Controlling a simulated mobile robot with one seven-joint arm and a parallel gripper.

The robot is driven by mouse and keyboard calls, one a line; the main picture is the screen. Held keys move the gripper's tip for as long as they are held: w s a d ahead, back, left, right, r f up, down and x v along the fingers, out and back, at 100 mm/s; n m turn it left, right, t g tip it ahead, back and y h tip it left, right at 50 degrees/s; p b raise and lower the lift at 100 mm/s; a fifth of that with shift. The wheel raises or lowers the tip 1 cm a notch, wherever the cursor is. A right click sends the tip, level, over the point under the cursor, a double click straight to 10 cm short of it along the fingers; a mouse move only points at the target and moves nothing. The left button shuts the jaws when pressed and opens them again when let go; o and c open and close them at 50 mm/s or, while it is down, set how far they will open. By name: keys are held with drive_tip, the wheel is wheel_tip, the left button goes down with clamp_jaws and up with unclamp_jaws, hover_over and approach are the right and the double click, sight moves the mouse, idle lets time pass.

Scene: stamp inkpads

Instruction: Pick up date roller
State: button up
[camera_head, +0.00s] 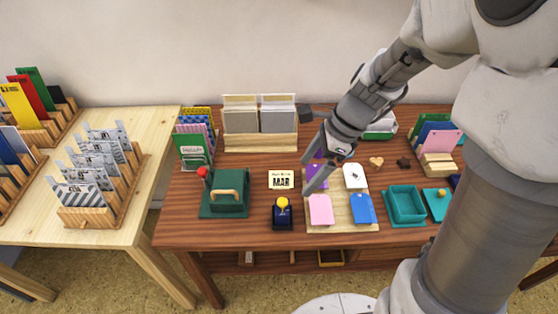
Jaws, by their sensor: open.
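The likely date roller is a small dark navy piece with a yellow knob (283,212). It stands upright near the front edge of the brown table, just left of a wooden board. A small card printed "MAR" (281,180) lies behind it. My gripper (311,172) is open and empty, reaching down from the upper right. It is above the board's left rear part, to the right of the card and up and right of the navy piece, apart from it. My gripper partly hides a purple pad on the board.
The wooden board (346,229) carries several coloured pads. Left is a green box with a wooden handle (229,196) and a red knob. Teal trays (405,205) stand right. A card holder (260,143) stands behind. The bare table between green box and navy piece is narrow.

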sight(283, 207)
drive_tip(key=b+x, duration=0.1)
drive_tip(key=x, duration=0.4)
drive_tip(key=b+x, duration=0.2)
drive_tip(key=x, duration=0.3)
drive_tip(key=b+x, duration=0.2)
drive_tip(key=x, duration=0.3)
drive_tip(key=shift+s+d+f, duration=0.1)
drive_tip(key=shift+s+f, duration=0.1)
drive_tip(key=shift+r, duration=0.1)
clamp_jaws()
